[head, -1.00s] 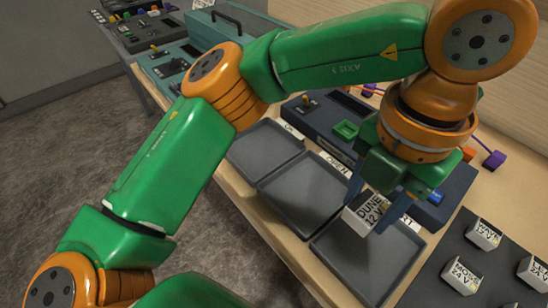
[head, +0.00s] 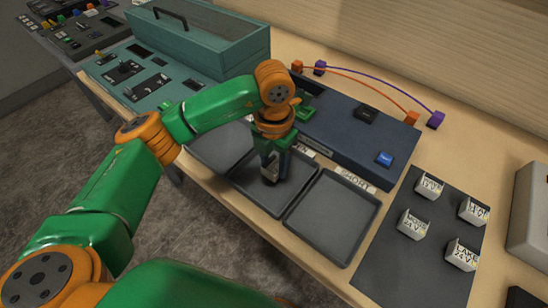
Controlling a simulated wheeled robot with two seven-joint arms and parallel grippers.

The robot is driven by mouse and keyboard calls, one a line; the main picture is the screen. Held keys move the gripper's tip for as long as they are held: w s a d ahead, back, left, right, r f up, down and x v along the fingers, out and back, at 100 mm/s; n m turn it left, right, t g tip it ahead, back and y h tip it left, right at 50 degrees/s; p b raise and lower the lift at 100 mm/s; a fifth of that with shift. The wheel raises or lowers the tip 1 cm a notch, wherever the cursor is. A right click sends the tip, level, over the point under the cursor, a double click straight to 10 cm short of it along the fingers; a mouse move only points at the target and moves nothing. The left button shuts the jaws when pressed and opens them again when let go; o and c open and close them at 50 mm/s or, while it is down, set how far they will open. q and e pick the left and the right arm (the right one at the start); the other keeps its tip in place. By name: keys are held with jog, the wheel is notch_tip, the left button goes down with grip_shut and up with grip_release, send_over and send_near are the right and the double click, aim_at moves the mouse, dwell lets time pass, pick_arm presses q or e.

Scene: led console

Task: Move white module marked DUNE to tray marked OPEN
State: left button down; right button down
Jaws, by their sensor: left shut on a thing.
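My left gripper (head: 272,168) points down over the middle dark tray (head: 262,197). It is shut on the white DUNE module (head: 269,174), which shows only as a small pale patch between the fingers. I cannot tell whether the module touches the tray floor. The label behind the middle tray (head: 303,150) is partly covered by my gripper; only its end, like "N", shows. The right tray (head: 335,220) is empty, with a label reading SHORT (head: 355,179). The left tray (head: 213,150) is partly behind my arm. My right gripper is not in view.
A dark mat (head: 405,265) at the right holds several white modules, one marked LAKE (head: 461,254). A dark blue console (head: 350,135) with a blue button stands behind the trays. Orange and purple cables (head: 370,85) arc behind it. A teal case (head: 205,40) stands at back left.

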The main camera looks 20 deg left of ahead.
aim_at(274, 164)
pick_arm(q)
jog(key=shift+f, duration=0.15)
jog(key=shift+f+b, duration=0.15)
jog(key=shift+b, duration=0.15)
jog(key=shift+c, duration=1.7)
grip_release()
jog(key=shift+r, duration=0.2)
notch_tip(274, 164, up, 4)
jog(key=shift+w+r+b, duration=0.1)
jog(key=shift+r+b, duration=0.05)
jog(key=shift+b, duration=0.3)
notch_tip(274, 164, up, 8)
jog(key=shift+p, duration=0.3)
